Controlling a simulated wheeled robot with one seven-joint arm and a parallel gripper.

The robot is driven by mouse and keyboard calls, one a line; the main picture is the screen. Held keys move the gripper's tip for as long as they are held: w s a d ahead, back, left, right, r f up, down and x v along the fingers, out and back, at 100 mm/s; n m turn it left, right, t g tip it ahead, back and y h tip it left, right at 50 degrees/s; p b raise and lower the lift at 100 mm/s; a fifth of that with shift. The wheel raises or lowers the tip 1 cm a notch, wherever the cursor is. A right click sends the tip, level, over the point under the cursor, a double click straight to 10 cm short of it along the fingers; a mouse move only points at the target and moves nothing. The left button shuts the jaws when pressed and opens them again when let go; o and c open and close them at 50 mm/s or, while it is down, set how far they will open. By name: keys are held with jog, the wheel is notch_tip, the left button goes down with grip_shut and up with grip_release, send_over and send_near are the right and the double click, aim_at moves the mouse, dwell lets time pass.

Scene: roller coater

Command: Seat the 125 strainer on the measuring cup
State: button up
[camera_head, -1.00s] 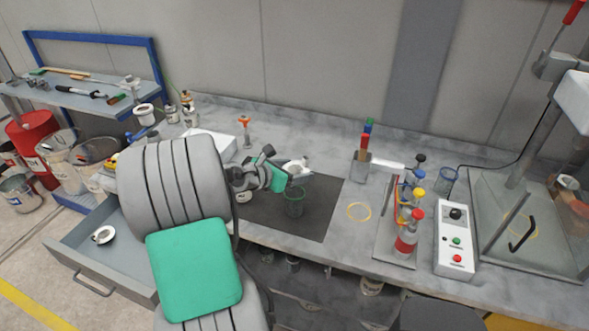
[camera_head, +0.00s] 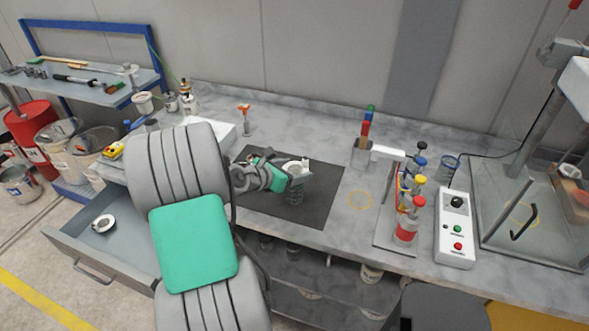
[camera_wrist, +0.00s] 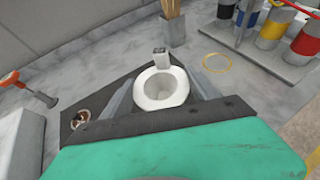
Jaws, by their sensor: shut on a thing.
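My gripper (camera_head: 293,174) is shut on a white strainer (camera_wrist: 162,88), a funnel-like bowl with a small tab on its far rim. In the wrist view the strainer sits between the two fingers, bowl opening up. In the head view the strainer (camera_head: 303,164) shows partly past the gripper. I cannot tell whether the strainer touches the cup's rim. The number on the strainer cannot be read.
A brush holder (camera_head: 362,154) stands behind. Another white strainer-like piece (camera_head: 104,223) lies in the open drawer (camera_head: 75,240).

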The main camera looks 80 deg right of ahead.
jog(key=shift+f+p, duration=0.3)
jog(key=shift+p, duration=0.05)
dwell(0.3)
jog(key=shift+f, duration=0.35)
jog(key=shift+f, duration=0.35)
jog(key=shift+f+b, duration=0.2)
jog(key=shift+b, duration=0.1)
